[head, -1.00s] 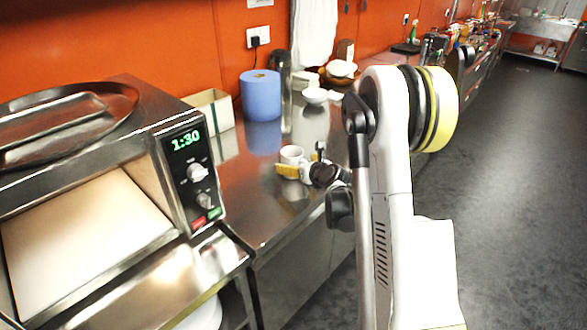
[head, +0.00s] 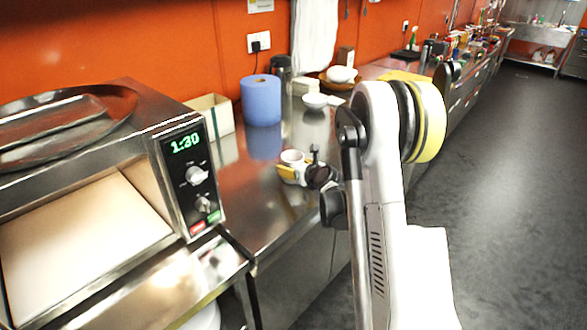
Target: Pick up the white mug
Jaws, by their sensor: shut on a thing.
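The white mug (head: 293,157) is on or just above the steel counter, right of the oven in the head view. My gripper (head: 292,172) reaches it from the right, with a yellow finger in front of the mug's lower side. The gripper is shut on the mug. The mug looks upright. Its lower part and the far finger are largely hidden, and I cannot tell whether its base is clear of the counter.
A steel oven (head: 110,190) stands at the left. A blue paper roll (head: 261,100), a cream box (head: 213,115) and white bowls (head: 315,101) stand behind the mug. The steel counter (head: 250,205) is bare in front, with open floor (head: 500,180) at the right.

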